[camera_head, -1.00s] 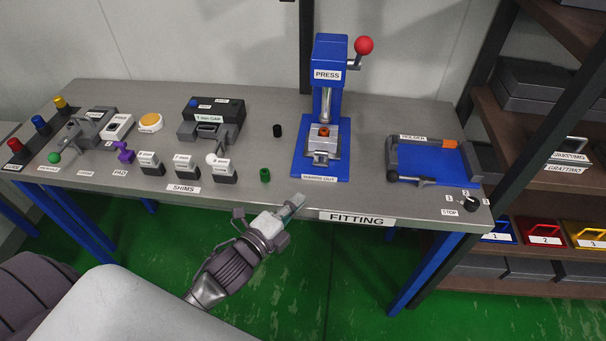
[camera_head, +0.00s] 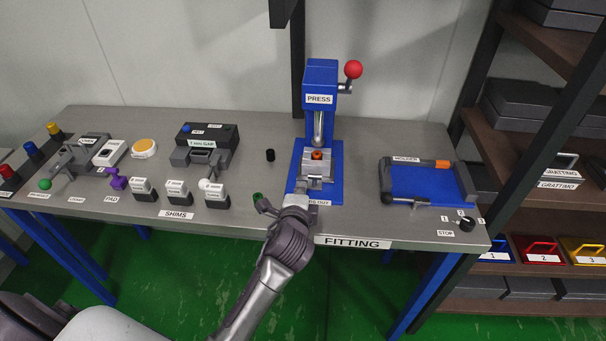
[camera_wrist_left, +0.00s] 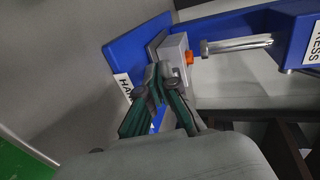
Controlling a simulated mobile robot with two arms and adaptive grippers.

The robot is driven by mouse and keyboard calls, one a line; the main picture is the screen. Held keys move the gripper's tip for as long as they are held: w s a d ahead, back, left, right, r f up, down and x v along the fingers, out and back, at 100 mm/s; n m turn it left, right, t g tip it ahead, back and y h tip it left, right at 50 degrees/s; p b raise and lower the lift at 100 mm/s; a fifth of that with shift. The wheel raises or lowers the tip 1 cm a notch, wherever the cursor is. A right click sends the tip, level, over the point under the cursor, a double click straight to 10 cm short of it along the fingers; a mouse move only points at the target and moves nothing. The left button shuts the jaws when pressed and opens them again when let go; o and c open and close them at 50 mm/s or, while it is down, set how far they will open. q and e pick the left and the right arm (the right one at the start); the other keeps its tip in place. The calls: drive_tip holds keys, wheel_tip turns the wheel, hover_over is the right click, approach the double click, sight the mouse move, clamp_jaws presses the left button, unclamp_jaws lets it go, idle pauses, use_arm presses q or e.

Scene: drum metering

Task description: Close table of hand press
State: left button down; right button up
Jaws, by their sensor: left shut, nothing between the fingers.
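The blue hand press (camera_head: 321,100) stands on the grey workbench, with a red ball (camera_head: 353,69) on its lever. Its sliding table (camera_head: 317,164) is a grey block bearing a small orange part (camera_head: 317,155), below the ram. The table also shows in the left wrist view (camera_wrist_left: 174,54), with the orange part (camera_wrist_left: 189,57) beside the ram's end. My left gripper (camera_head: 302,192) is shut and empty at the front of the press, close to the table's front. In the left wrist view its fingertips (camera_wrist_left: 158,72) are by the block; I cannot tell whether they touch. My right gripper is not in view.
A green cylinder (camera_head: 257,197) is left of my left gripper and a black one (camera_head: 270,155) is behind it. The blue holder (camera_head: 428,181) and a knob (camera_head: 467,224) are to the right. Shim blocks (camera_head: 175,191) stand on the left.

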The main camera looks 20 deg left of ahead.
sight(303, 166)
use_arm(q)
drive_tip(key=x, duration=0.2)
drive_tip(key=r+x, duration=0.1)
drive_tip(key=x, duration=0.2)
drive_tip(key=shift+w+a+r+p, duration=0.1)
drive_tip(key=shift+w+p, duration=0.2)
drive_tip(key=shift+p, duration=0.05)
drive_tip(key=shift+w, duration=0.3)
drive_tip(key=w, duration=0.1)
drive_tip(key=w+a, duration=0.1)
drive_tip(key=shift+w, duration=0.4)
drive_tip(key=shift+r, duration=0.2)
